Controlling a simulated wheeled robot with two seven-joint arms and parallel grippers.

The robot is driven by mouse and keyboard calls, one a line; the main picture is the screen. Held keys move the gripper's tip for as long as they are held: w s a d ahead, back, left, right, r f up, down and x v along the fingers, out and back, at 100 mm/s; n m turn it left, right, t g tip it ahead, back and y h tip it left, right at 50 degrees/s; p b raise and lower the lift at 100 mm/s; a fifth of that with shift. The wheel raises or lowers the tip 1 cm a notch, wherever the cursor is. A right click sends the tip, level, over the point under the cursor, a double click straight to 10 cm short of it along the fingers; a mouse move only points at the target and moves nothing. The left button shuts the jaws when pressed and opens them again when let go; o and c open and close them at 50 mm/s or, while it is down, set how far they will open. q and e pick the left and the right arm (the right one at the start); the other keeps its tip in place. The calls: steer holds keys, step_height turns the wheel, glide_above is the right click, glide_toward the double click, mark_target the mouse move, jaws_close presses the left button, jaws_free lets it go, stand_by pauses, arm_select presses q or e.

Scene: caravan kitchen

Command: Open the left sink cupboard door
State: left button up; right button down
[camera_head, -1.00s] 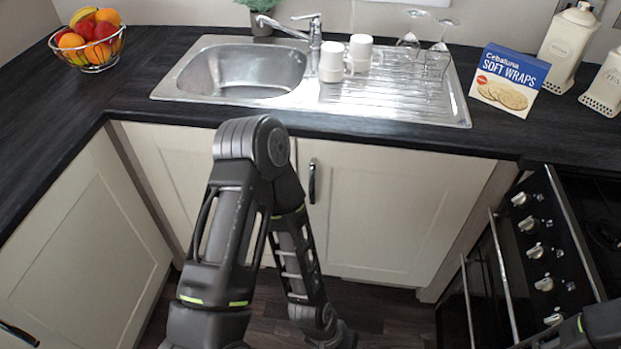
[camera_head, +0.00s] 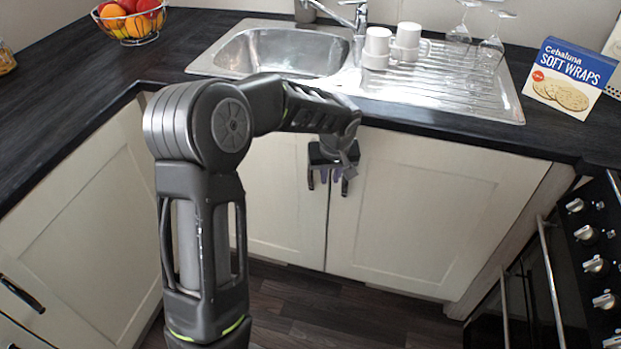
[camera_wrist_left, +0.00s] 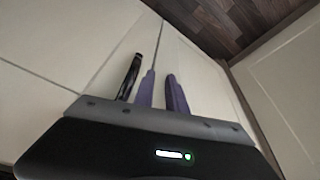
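The left sink cupboard door (camera_head: 273,215) is pale cream and looks shut, flush with the right door (camera_head: 430,210). Dark upright bar handles flank the seam: the left door's handle (camera_head: 310,178) and the right door's handle (camera_head: 345,186). My left gripper (camera_head: 330,175) is in front of the seam, its purple fingers between the two handles in the head view. In the left wrist view the fingers (camera_wrist_left: 162,92) are a little apart with nothing seen between them. One black handle (camera_wrist_left: 130,77) lies outside them, to the left. My right gripper is not in view.
A dark worktop (camera_head: 440,122) overhangs the doors, with a steel sink (camera_head: 285,52) above. An oven (camera_head: 535,290) stands at the right and a side cupboard (camera_head: 85,220) at the left. The dark floor (camera_head: 330,310) before the doors is clear.

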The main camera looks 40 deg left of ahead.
arm_select(q)
steer(key=a+r+n+y, duration=0.1)
steer(key=a+r, duration=0.4)
steer(key=shift+n+y, duration=0.3)
steer(key=shift+n, duration=0.1)
steer(key=shift+f, duration=0.15)
steer(key=x, duration=0.7)
steer(key=shift+f, duration=0.35)
jaws_close()
stand_by(0.7)
